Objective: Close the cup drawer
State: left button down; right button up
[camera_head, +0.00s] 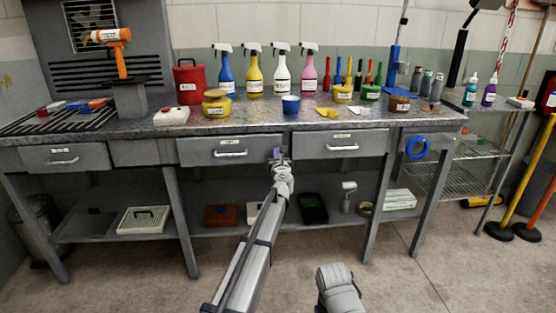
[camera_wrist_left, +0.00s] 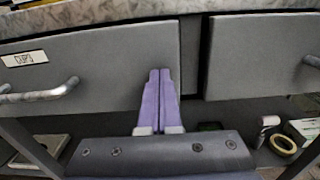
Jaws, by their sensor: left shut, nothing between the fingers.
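The cup drawer (camera_head: 215,152) is the grey drawer front at the middle left of the workbench. In the left wrist view the drawer front (camera_wrist_left: 110,75) fills the upper left, with a "CUPS" label (camera_wrist_left: 24,58) and a bar handle (camera_wrist_left: 40,92). It looks flush or nearly flush with the bench; a small gap is hard to judge. My left gripper (camera_head: 278,153) is at the drawer's right end; its purple fingers (camera_wrist_left: 160,72) are together and empty, against or just before the front, right of the handle. My right gripper's fingers are not visible.
Another grey drawer (camera_head: 340,145) sits just to the right. A blue cup (camera_head: 291,105), spray bottles and jars stand on the workbench top (camera_head: 255,118). The lower shelf holds boxes and a paint roller (camera_head: 348,192). The floor in front (camera_head: 420,280) is clear.

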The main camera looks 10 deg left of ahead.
pick_arm(q)
jog(key=shift+x, duration=0.8)
